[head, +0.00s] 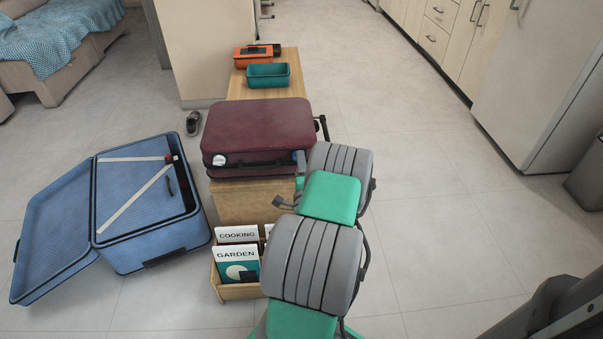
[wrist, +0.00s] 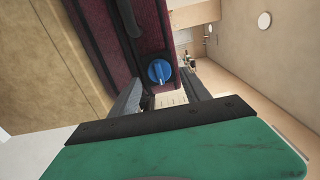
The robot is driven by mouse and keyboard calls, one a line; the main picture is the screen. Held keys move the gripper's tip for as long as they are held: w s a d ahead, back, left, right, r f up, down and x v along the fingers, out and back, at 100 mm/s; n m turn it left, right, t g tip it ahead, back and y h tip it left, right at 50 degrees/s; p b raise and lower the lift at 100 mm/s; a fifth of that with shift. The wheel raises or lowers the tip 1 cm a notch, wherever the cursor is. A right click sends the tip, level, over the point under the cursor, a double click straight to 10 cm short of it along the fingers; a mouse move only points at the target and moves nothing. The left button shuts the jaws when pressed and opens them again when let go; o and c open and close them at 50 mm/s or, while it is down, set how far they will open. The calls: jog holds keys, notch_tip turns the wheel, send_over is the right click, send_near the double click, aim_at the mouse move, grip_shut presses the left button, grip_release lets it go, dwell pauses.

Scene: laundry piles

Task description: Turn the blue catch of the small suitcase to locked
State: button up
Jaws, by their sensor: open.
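The small suitcase (head: 257,127) is dark red and lies shut on a wooden bench. Its blue catch (head: 297,156) is at the right end of the front side, partly hidden by my arm. In the wrist view the catch (wrist: 160,71) is a round blue knob with a raised grip bar, on the dark red side of the suitcase (wrist: 150,30). My gripper (wrist: 163,80) is open and empty, its two fingers on either side of the catch in the picture. I cannot tell whether they touch it. No lock marking is readable.
A white round catch (head: 219,160) sits at the suitcase's front left. An open blue suitcase (head: 150,250) lies on the floor at left. A book crate (head: 240,291) stands below the bench (head: 240,205). Teal (head: 268,76) and orange (head: 250,56) bins stand behind.

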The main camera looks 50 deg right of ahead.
jog(key=v, duration=0.6)
jog(key=shift+b, duration=0.4)
